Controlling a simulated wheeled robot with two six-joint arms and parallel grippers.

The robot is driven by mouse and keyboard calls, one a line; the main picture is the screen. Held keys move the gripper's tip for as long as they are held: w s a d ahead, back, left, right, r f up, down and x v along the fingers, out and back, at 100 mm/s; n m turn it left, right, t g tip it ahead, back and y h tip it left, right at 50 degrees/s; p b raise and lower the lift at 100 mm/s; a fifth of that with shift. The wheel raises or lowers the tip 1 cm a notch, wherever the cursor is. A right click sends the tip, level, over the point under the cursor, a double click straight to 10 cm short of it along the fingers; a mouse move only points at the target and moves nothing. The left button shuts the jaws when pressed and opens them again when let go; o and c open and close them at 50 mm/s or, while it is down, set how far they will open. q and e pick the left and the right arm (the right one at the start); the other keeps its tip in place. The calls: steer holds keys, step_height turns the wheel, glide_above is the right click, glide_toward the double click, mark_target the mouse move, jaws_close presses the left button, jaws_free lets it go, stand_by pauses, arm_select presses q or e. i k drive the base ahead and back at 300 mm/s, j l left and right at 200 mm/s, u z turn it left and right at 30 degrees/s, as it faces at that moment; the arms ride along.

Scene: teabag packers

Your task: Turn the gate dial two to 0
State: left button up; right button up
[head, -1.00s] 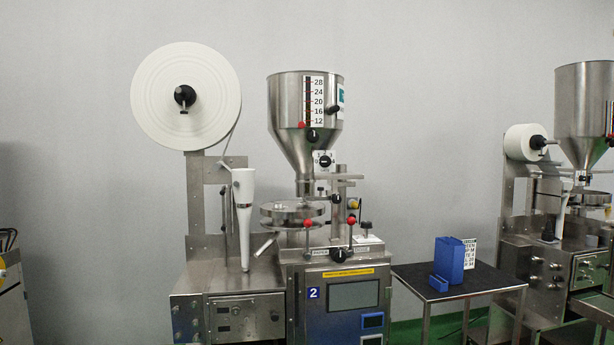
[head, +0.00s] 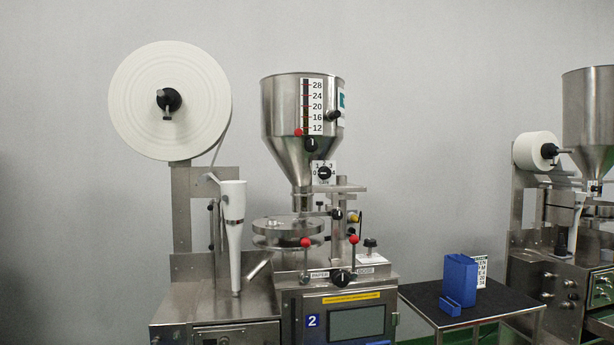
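The packing machine marked with a blue 2 label (head: 312,321) stands in the middle of the head view. Its gate dial (head: 324,173) is a black knob on a small white plate with printed numbers, just below the steel hopper (head: 303,105). The knob looks turned roughly sideways; I cannot tell which number it points to. Another black knob (head: 311,144) sits on the hopper under the 12 to 28 scale. Neither of my grippers shows in this view.
A dark side table (head: 425,300) with a blue holder (head: 458,284) stands right of the machine. A second machine (head: 575,260) is at the far right. A white paper roll (head: 170,100) hangs at upper left. Red-tipped levers (head: 305,243) stick up below the hopper.

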mark_target(324, 173)
steer(key=i+l+u, duration=0.15)
steer(key=u, duration=0.2)
steer(key=i+l+u, duration=0.1)
steer(key=l+u, duration=0.55)
